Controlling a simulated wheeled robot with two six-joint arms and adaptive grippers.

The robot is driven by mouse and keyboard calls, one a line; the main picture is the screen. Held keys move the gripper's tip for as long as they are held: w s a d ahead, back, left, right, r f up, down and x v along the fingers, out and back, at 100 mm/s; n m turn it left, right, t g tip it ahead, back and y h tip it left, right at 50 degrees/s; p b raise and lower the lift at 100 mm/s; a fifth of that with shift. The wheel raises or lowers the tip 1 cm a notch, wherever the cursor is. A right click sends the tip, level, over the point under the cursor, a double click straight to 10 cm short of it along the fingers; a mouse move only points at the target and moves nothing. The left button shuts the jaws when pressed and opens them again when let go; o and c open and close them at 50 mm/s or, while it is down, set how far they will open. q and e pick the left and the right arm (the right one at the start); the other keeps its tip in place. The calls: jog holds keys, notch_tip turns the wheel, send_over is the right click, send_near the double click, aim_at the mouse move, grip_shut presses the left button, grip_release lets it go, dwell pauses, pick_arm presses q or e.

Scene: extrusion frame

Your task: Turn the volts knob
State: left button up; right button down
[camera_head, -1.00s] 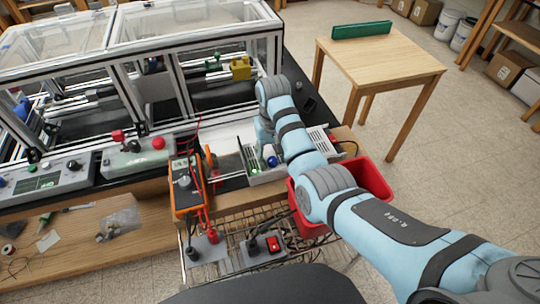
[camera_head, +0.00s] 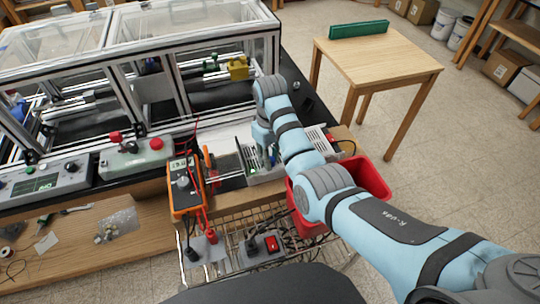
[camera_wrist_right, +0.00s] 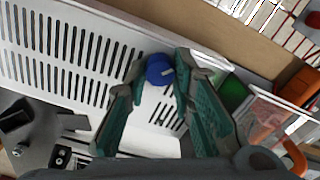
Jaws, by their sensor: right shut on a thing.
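The power supply is a white slotted box (camera_wrist_right: 70,55) with a blue knob (camera_wrist_right: 160,70) on its face, shown in the right wrist view. The box also shows in the head view (camera_head: 247,156), partly behind my right arm. My right gripper (camera_wrist_right: 158,76) has its two green-padded fingers on either side of the blue knob and is shut on it. In the head view my right gripper (camera_head: 266,152) points down at the box and hides the knob. A green display (camera_wrist_right: 235,92) sits beside the knob. No label on the knob is readable. My left gripper is in neither view.
An orange multimeter (camera_head: 184,188) with red leads stands left of the box. A red bin (camera_head: 370,180) is at the right, under my arm. The extrusion frame (camera_head: 180,85) stands behind. A wire rack with a power strip (camera_head: 262,247) is in front.

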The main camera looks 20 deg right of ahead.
jog(key=c, duration=1.4)
grip_release()
jog(key=shift+o, duration=0.2)
